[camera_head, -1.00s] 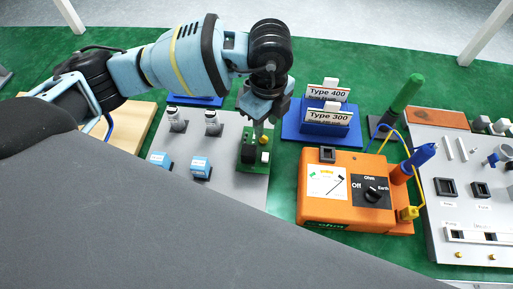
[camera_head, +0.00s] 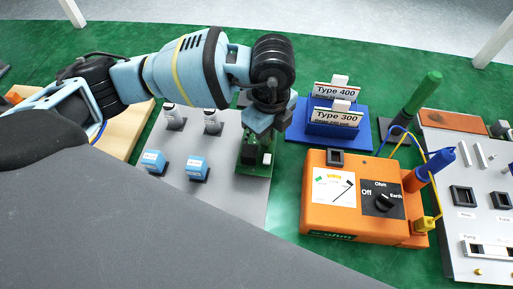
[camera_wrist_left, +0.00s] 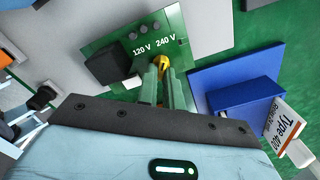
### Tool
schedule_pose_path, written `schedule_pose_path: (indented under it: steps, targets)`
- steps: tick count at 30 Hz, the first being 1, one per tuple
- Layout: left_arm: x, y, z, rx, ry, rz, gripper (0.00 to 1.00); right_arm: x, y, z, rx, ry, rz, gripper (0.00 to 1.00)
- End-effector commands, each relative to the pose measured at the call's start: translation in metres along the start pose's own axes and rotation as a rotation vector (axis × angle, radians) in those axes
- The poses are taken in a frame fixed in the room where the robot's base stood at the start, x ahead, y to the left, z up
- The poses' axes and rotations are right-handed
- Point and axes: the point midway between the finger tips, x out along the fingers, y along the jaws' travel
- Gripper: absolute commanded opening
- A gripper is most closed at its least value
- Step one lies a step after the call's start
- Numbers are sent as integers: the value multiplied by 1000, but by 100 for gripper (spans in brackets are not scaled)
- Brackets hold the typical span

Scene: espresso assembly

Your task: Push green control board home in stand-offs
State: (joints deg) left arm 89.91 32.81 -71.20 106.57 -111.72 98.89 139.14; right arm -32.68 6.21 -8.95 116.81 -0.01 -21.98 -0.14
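The green control board (camera_head: 252,168) lies at the right edge of a grey plate in the head view. It carries a black block (camera_wrist_left: 106,66), a white part and a yellow knob (camera_wrist_left: 164,61). The left wrist view shows its "120 V 240 V" print. My left gripper (camera_wrist_left: 163,72) points down over the board, its fingertips close together at the yellow knob. Whether they touch or grip the knob cannot be told. The arm hides part of the board in the head view. The stand-offs are hidden, so the board's seating cannot be seen. My right gripper is out of view.
The grey plate (camera_head: 228,205) also bears blue blocks (camera_head: 196,166) and small cylinders. A blue holder (camera_head: 314,128) with "Type 300" and "Type 400" cards stands close right of the gripper. An orange Ohm meter (camera_head: 330,215) and a grey panel (camera_head: 460,195) lie farther right.

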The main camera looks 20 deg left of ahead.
Motion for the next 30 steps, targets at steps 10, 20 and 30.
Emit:
schedule_pose_path:
  steps: [10, 20, 30]
  targets:
    - [0, 0, 0, 0, 0, 0, 0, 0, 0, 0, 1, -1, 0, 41]
    - [-4, 0, 0, 0, 0, 0, 0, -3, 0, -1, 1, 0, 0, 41]
    - [-8, 0, 0, 0, 0, 0, 0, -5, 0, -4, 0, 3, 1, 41]
